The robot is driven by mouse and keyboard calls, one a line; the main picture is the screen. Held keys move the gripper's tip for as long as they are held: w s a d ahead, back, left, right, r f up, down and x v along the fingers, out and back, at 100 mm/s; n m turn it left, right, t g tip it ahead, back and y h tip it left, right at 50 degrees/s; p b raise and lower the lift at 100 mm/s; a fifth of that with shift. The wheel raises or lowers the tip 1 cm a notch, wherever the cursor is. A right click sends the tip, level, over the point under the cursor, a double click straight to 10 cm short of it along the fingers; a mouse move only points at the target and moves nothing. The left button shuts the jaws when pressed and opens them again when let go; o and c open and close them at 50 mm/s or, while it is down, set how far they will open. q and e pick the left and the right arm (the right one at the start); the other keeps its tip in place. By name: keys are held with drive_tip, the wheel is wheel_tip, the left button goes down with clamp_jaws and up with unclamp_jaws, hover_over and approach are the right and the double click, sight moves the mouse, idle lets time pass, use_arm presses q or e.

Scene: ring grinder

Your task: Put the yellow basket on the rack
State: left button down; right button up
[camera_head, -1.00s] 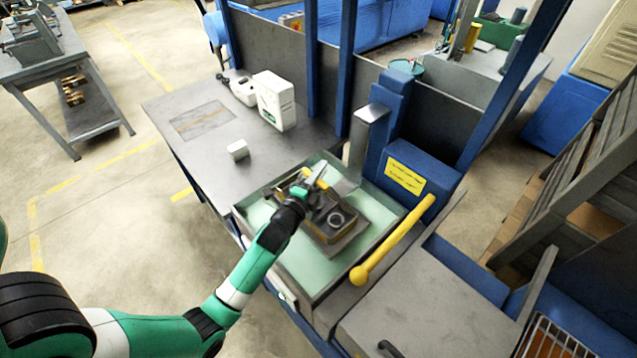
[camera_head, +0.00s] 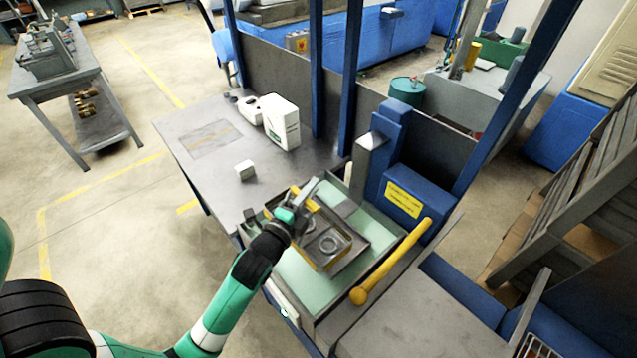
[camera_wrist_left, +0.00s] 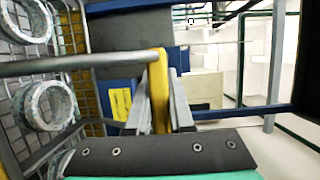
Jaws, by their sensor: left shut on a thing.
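The yellow basket (camera_head: 318,257) has dark mesh sides and several grey metal rings inside. It is over the dark plate in the green-lined tray (camera_head: 284,268) of the machine; I cannot tell how far it is raised. My left gripper (camera_head: 302,200) is shut on its yellow handle. In the left wrist view, the handle (camera_wrist_left: 160,90) stands between the fingers of the gripper (camera_wrist_left: 160,100), with basket mesh and rings at the left. My right gripper is not in view.
A yellow lever (camera_head: 395,258) with a round knob crosses the tray's right side. A blue machine housing (camera_head: 425,197) stands behind it. White containers (camera_head: 282,122) and a small white block (camera_head: 245,170) stand on the grey table. A wire rack (camera_head: 535,348) shows at the lower right edge.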

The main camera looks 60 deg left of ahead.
use_arm(q)
drive_tip(key=s+d+r, duration=0.3)
drive_tip(key=s+d, duration=0.1)
drive_tip(key=s, duration=0.1)
drive_tip(key=shift+p, duration=0.4)
drive_tip(key=shift+s+d, duration=0.1)
